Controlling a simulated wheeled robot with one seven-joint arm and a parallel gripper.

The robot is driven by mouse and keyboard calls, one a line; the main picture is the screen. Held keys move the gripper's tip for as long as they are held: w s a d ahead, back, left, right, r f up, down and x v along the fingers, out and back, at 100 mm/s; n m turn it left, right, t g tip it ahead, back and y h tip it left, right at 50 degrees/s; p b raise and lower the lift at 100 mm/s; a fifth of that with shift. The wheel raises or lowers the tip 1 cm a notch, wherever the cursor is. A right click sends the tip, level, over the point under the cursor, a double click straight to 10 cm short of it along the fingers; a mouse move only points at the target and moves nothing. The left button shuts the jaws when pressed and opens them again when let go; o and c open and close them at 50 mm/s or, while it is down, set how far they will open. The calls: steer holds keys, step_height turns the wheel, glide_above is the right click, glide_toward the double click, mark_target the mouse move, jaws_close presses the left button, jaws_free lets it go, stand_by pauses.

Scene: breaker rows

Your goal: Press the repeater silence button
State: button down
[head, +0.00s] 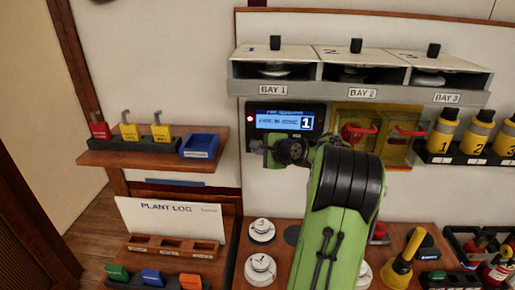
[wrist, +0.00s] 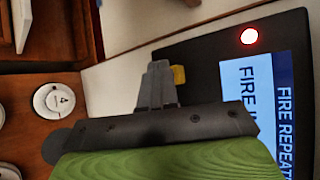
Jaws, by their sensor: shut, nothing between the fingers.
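The fire repeater (head: 285,120) is a dark panel on the wall with a lit blue and white screen and a red lamp at its left. In the wrist view the repeater's screen (wrist: 262,95) is turned sideways, with the red lamp (wrist: 249,36) lit. A small yellow piece (wrist: 179,74), perhaps the silence button, shows right beside my fingertips; I cannot tell if they touch it. My gripper (wrist: 156,84) is shut and empty, in front of the panel. In the head view my gripper (head: 268,152) and arm cover the panel's lower part.
A shelf with three bays (head: 360,90) juts out above the repeater. A yellow clear-fronted box with red handles (head: 365,130) is close on the right. A wooden shelf (head: 150,157) with padlocks and a blue bin (head: 200,146) is at the left.

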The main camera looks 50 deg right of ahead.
steer(key=s+a+b, duration=0.1)
steer(key=s+a, duration=0.1)
steer(key=s+a+b, duration=0.1)
steer(key=a, duration=0.1)
steer(key=shift+s+a, duration=0.3)
steer(key=shift+s, duration=0.1)
stand_by(0.8)
